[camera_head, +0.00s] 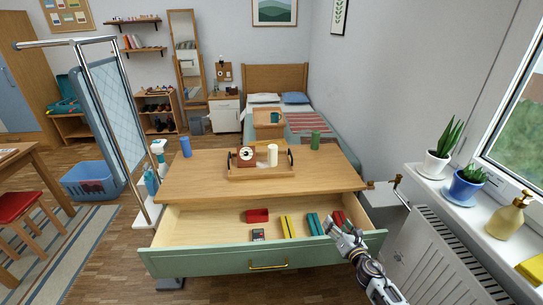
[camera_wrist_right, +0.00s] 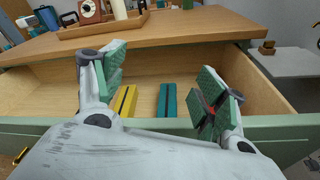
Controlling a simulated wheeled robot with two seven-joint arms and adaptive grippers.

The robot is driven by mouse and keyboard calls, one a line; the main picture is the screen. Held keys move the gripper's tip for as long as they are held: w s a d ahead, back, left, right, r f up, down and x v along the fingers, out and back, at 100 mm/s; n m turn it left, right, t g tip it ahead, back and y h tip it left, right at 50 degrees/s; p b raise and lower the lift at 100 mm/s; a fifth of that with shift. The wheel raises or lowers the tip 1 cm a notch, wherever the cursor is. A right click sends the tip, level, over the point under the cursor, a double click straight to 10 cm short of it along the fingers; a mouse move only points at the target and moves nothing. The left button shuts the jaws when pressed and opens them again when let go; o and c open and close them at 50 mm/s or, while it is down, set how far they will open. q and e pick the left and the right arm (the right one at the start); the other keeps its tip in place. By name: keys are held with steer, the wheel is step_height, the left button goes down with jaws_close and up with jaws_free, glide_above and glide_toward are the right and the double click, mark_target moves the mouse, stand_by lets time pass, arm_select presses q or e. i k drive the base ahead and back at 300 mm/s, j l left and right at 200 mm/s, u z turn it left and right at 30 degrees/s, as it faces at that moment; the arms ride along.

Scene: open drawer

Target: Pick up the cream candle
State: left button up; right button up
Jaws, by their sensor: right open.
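The cream candle (camera_head: 272,155) stands upright on the wooden tray (camera_head: 250,176) on top of the dresser. Its lower part also shows at the top of the right wrist view (camera_wrist_right: 119,10), cut off by the frame edge. My right gripper (camera_head: 338,226) is over the right part of the open drawer, in front of the dresser top and well apart from the candle. In the right wrist view its two green-padded fingers (camera_wrist_right: 162,70) are spread with nothing between them. My left gripper is not in view.
A brown clock-like box (camera_head: 246,157) stands left of the candle on the tray. A blue cylinder (camera_head: 186,147) and a green cylinder (camera_head: 315,140) stand on the dresser top. The open drawer (camera_head: 215,262) holds several coloured items. A radiator and windowsill plants are at right.

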mark_target(273, 148)
steer(key=i+j, duration=0.25)
steer(key=i, duration=0.15)
steer(key=i+j, duration=0.2)
steer(key=i, duration=0.25)
steer(key=i+j, duration=0.25)
steer(key=i, duration=0.15)
